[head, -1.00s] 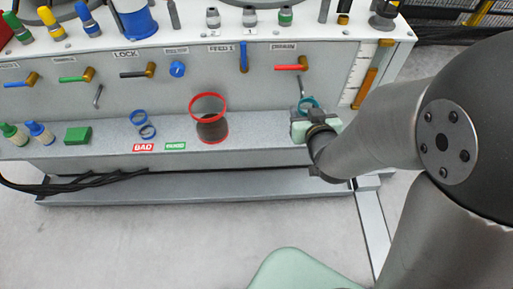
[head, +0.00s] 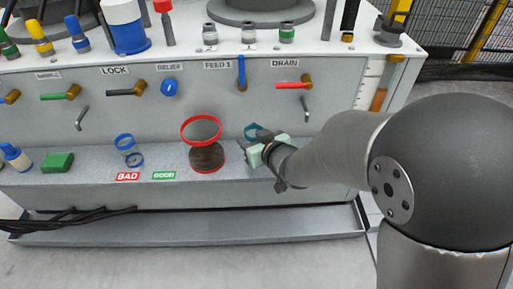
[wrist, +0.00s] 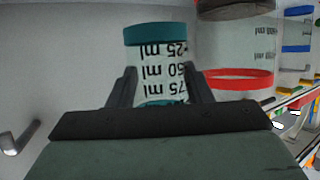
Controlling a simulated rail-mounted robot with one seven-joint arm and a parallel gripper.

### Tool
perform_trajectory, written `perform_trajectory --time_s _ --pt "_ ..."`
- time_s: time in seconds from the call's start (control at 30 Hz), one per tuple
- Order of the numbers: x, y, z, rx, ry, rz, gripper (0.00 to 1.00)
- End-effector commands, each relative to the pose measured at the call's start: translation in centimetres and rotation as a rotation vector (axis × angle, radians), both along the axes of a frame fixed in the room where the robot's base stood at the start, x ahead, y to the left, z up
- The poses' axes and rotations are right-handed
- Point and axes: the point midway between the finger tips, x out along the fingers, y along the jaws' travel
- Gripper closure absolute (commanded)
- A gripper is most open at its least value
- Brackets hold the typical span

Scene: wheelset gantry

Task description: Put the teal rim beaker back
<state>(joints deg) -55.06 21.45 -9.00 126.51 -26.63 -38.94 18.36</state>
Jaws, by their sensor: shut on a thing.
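The teal rim beaker (head: 252,131) is clear, with a teal band and dark ml marks. My gripper (head: 262,150) is shut on it, just right of the red rim beaker. In the wrist view the beaker (wrist: 158,66) sits between my two fingers (wrist: 160,88), and its markings appear upside down. The head view shows only its teal ring above my gripper; the rest is hidden. I cannot tell whether its base touches the ledge.
The red rim beaker (head: 202,131), dark at its bottom, stands on the grey ledge (head: 325,140) close to my gripper. Handles, including the red drain handle (head: 294,85), project above. The ledge is clear to the right.

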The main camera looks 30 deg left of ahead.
Motion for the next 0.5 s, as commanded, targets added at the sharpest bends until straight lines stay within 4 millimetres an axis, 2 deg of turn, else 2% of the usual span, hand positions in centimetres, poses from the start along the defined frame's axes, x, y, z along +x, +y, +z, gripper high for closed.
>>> perform_trajectory --time_s 0.03,0.27,0.37,0.5 --pt "0.4 0.4 -1.0 0.0 0.0 0.001 0.82" --pt "1.3 1.1 -2.1 0.002 -0.001 0.0 0.82" --pt "1.8 1.5 -3.1 0.001 0.0 0.0 0.82" --pt "1.8 1.4 -5.4 -0.001 0.001 0.001 0.82"
